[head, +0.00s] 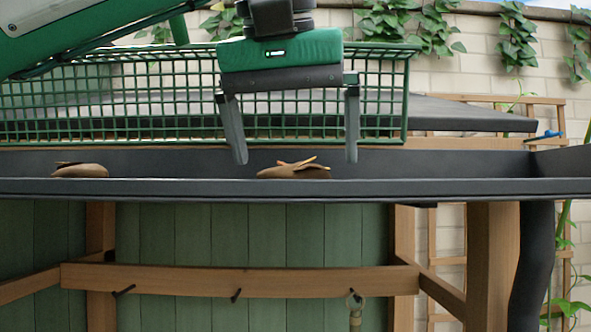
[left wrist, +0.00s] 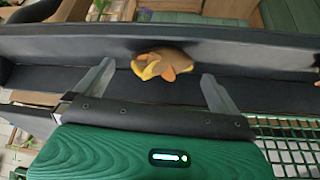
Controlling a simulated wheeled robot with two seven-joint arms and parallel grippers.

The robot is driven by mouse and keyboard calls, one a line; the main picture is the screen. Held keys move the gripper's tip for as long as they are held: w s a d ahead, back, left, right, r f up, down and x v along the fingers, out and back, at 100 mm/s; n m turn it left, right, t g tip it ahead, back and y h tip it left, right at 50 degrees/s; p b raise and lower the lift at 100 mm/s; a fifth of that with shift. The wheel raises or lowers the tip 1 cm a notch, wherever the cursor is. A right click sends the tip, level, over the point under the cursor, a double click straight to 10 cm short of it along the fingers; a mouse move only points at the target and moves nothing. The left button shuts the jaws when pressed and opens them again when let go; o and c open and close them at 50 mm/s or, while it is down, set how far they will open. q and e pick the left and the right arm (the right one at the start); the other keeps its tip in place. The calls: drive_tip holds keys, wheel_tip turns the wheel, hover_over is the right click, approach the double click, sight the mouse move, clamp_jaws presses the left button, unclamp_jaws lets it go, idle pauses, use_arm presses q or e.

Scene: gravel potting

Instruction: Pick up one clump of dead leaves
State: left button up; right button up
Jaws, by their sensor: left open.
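A brown clump of dead leaves (head: 294,170) lies in the dark gutter-like trough (head: 450,188), its lower part hidden by the front wall. My left gripper (head: 296,158) is open and points down over it, the clump lying between and a little below the fingertips. In the left wrist view the clump (left wrist: 163,63) shows yellow and orange leaves, just beyond and between the open fingers (left wrist: 158,75). A second clump (head: 80,170) lies in the trough farther left. My right gripper is not in view.
A wooden frame (head: 240,280) and green boards are below. A brick wall with vines is at the back. The trough right of the clump is clear.

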sight(295, 166)
use_arm(q)
drive_tip(key=p+x, duration=0.1)
drive_tip(key=x, duration=0.2)
drive_tip(key=shift+w+f, duration=0.2)
drive_tip(key=shift+w, duration=0.15)
drive_tip(key=shift+s, duration=0.15)
drive_tip(key=shift+c, duration=1.1)
drive_tip(key=c, duration=0.9)
drive_tip(key=shift+o, duration=0.2)
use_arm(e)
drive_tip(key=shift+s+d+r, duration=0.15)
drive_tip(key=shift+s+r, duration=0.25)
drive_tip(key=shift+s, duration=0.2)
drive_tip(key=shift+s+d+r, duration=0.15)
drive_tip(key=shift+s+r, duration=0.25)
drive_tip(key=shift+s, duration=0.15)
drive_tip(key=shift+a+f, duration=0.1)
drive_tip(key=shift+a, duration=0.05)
